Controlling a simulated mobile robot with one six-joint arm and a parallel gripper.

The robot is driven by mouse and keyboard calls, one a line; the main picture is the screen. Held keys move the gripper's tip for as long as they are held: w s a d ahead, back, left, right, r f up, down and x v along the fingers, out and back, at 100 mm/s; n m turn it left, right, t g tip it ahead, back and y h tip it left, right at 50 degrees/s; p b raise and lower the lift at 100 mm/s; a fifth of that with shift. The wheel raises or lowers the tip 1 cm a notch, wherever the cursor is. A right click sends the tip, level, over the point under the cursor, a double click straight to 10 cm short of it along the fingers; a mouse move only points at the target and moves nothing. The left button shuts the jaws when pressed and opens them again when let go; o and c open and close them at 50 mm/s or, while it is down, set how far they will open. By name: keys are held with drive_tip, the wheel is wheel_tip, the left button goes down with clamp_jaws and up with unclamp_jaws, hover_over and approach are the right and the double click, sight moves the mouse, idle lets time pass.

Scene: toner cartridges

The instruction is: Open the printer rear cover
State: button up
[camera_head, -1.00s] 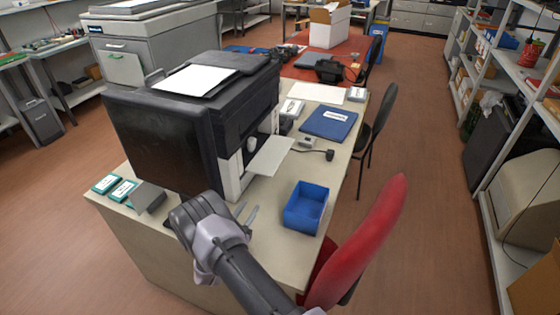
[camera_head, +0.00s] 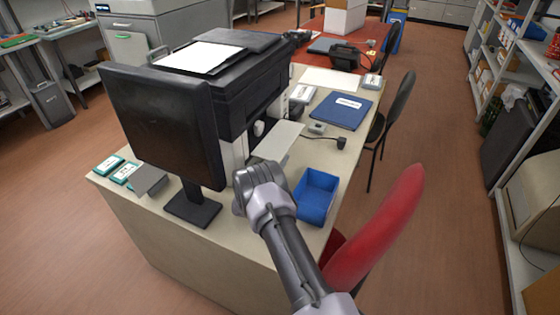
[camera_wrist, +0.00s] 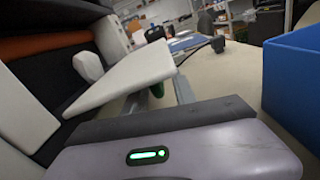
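The printer (camera_head: 235,95) is a black and white machine on the desk, with paper sheets on top. A flat white panel (camera_head: 277,140) sticks out from its right side; it also shows in the wrist view (camera_wrist: 120,77). I cannot tell whether this is the rear cover or a tray. My gripper (camera_head: 265,170) is over the desk, in front of the panel, and looks empty. In the wrist view its fingers (camera_wrist: 158,92) stand apart below the panel's right edge, partly hidden by the gripper body. I cannot tell whether they touch it.
A black monitor (camera_head: 165,125) stands left of my gripper, hiding part of the printer. A blue bin (camera_head: 318,192) is close on the right. A blue folder (camera_head: 342,110) and a cable lie behind. Toner boxes (camera_head: 122,173) lie at the left. A red chair (camera_head: 380,225) stands at right.

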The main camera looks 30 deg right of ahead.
drive_tip(key=shift+w+d, duration=0.25)
drive_tip(key=shift+d, duration=0.15)
clamp_jaws()
drive_tip(key=shift+s+f, duration=0.1)
drive_tip(key=shift+f, duration=0.05)
idle(1.0)
